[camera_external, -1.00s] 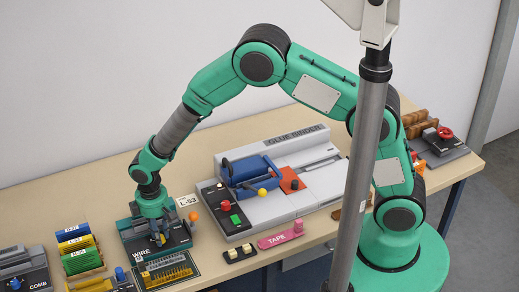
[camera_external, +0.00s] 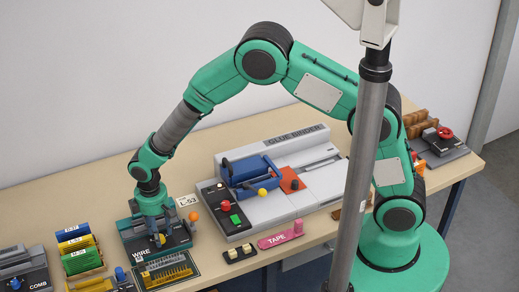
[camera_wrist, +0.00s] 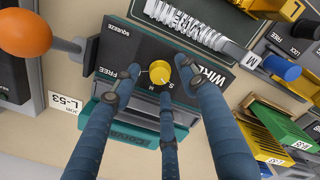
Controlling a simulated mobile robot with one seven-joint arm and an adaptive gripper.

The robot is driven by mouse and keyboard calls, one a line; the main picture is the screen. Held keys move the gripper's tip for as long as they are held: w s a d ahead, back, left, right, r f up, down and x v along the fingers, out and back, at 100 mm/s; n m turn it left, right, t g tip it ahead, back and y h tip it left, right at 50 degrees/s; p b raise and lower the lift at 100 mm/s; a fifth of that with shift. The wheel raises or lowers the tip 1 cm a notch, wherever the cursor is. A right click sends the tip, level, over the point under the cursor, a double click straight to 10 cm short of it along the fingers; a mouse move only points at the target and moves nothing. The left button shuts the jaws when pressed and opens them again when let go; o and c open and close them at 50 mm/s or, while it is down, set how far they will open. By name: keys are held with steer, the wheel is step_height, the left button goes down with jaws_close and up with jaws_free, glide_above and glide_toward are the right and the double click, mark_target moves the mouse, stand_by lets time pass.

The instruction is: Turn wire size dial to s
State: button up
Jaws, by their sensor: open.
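The wire binder (camera_external: 178,240) is a dark panel on a teal body, marked WIRE, at the front left of the bench. In the wrist view, its panel (camera_wrist: 133,52) carries a round yellow size dial (camera_wrist: 157,70). Small letters, including an M, are printed beside the dial; its pointer setting cannot be made out. My gripper (camera_wrist: 155,88) is open, with its blue fingers spread around the dial on several sides. Whether any fingertip touches it cannot be told. In the external view, my gripper (camera_external: 156,238) points down over the binder, and the fingers partly hide the dial.
An orange ball-ended lever (camera_wrist: 25,33) sticks out beside the binder. The blue-knobbed unit (camera_wrist: 282,67) and coloured stacks (camera_wrist: 268,128) are close by. The glue binder (camera_external: 285,205) stands to the right.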

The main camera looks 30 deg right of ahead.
step_height(320, 180, up, 11)
stand_by(0.5)
stand_by(0.3)
steer(key=w+d+r+m+t+y+b, duration=0.1)
steer(key=w+d+r+m, duration=0.15)
steer(key=d+r, duration=1.05)
steer(key=w+d+r+m+t+b, duration=0.1)
steer(key=d+r+m, duration=0.3)
steer(key=d+r, duration=0.95)
steer(key=s+d+m+t, duration=0.1)
steer(key=s+d+m, duration=0.1)
steer(key=s+d, duration=0.4)
steer(key=s+d+r+m+t+b, duration=0.1)
steer(key=s+d, duration=0.5)
steer(key=d, duration=0.6)
steer(key=s+d+m+t+h+b, duration=0.1)
steer(key=s+d+m, duration=0.3)
steer(key=d, duration=0.5)
steer(key=shift+s+d+r+t, duration=0.15)
steer(key=shift+s+r+t, duration=0.15)
steer(key=shift+s, duration=0.85)
